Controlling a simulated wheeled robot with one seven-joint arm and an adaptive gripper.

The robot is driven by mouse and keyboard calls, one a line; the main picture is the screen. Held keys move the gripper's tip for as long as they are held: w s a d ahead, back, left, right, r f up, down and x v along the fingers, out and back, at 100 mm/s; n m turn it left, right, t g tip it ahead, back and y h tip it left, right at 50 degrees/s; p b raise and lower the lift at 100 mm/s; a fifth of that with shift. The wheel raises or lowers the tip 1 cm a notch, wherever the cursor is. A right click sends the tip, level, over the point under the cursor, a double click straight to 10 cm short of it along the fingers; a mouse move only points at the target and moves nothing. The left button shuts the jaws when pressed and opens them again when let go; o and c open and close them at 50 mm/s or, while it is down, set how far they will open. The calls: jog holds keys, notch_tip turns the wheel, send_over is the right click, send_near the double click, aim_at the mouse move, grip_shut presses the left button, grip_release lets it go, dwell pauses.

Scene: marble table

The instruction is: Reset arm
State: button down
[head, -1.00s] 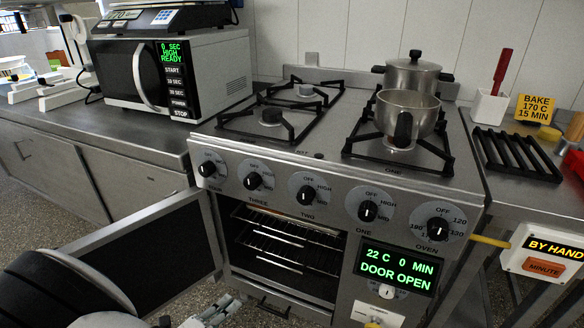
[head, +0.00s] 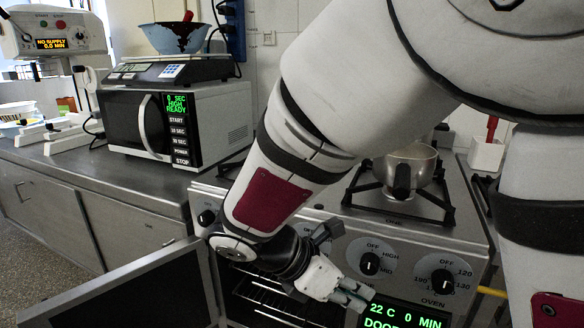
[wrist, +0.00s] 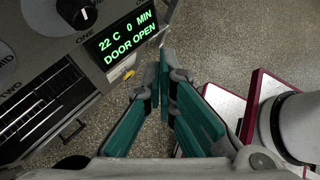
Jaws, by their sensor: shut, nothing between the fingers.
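My gripper (head: 352,297) is in front of the stove, just left of the oven's green display (head: 400,315). In the wrist view its teal fingers (wrist: 163,85) are closed together with nothing between them. My arm crosses the head view from the upper right and hides much of the stove top. The oven door (head: 120,290) is open at the lower left. The display (wrist: 122,35) also shows in the wrist view and reads 22 C, 0 MIN, DOOR OPEN.
A small pot (head: 408,168) sits on the right burner grate. The microwave (head: 180,120) stands on the left counter with a scale (head: 165,73) and a blue bowl (head: 178,37) on top. In the wrist view, speckled floor (wrist: 225,35) lies below the gripper.

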jog(key=s+d+r+m+g+y, duration=0.35)
jog(key=s+d+r+m, duration=0.25)
jog(key=s+d+m, duration=0.45)
jog(key=s+a+r+m+t+y, duration=0.1)
jog(key=s+a+m+t+y, duration=0.15)
jog(key=s+m+y, duration=0.7)
notch_tip(320, 180, up, 23)
jog(key=s+m+t+h+p, duration=0.3)
jog(key=p, duration=1.8)
jog(key=shift+d+t+h, duration=0.3)
jog(key=shift+d, duration=0.1)
